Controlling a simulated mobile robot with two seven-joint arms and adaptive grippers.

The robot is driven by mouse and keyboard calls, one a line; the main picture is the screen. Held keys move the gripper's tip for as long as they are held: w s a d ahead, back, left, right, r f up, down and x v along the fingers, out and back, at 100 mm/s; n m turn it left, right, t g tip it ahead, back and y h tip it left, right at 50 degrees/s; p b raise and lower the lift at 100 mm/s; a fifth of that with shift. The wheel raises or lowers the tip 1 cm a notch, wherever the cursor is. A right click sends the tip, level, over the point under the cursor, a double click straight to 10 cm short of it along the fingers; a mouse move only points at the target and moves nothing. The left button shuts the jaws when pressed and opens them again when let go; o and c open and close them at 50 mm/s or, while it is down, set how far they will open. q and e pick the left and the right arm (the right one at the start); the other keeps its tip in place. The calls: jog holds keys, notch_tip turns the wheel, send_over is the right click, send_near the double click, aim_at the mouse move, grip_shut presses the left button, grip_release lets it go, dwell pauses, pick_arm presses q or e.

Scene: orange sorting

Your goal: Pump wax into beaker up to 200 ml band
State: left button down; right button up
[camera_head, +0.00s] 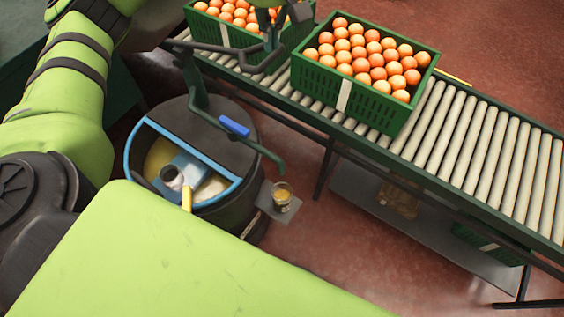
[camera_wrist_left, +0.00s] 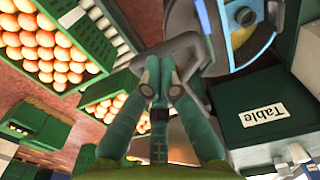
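A dark drum (camera_head: 245,165) with a blue-rimmed half opening stands left of centre in the head view, with yellowish wax (camera_head: 158,158) visible inside. A green pump stands on it, with a spout pipe (camera_head: 262,152) ending above the beaker. The small clear beaker (camera_head: 282,196) stands upright on a little plate beside the drum. It holds amber wax, but the level against its bands is too small to read. My left gripper (camera_head: 268,38) is at the grey pump handle (camera_head: 222,50). My right gripper is out of view.
A roller conveyor (camera_head: 470,140) runs behind the drum, carrying green crates (camera_head: 375,108) of oranges. A blue piece (camera_head: 234,127) sits on the spout pipe. A dark green box labelled "Table" (camera_wrist_left: 262,112) shows in the left wrist view. Red floor is clear right of the beaker.

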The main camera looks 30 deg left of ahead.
aim_at(271, 56)
pick_arm(q)
jog(key=shift+f, duration=0.15)
pick_arm(e)
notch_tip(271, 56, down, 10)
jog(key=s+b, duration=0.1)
jog(key=b, duration=0.9)
pick_arm(q)
notch_tip(271, 56, down, 16)
jog(key=b, duration=0.3)
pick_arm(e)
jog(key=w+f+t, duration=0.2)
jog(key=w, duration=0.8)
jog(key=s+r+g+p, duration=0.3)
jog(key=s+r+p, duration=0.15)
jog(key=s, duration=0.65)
pick_arm(q)
notch_tip(271, 56, up, 11)
jog(key=p, duration=0.3)
jog(key=shift+f, duration=0.1)
notch_tip(271, 56, up, 5)
jog(key=p, duration=0.5)
jog(key=shift+r, duration=0.2)
jog(key=shift+f, duration=0.1)
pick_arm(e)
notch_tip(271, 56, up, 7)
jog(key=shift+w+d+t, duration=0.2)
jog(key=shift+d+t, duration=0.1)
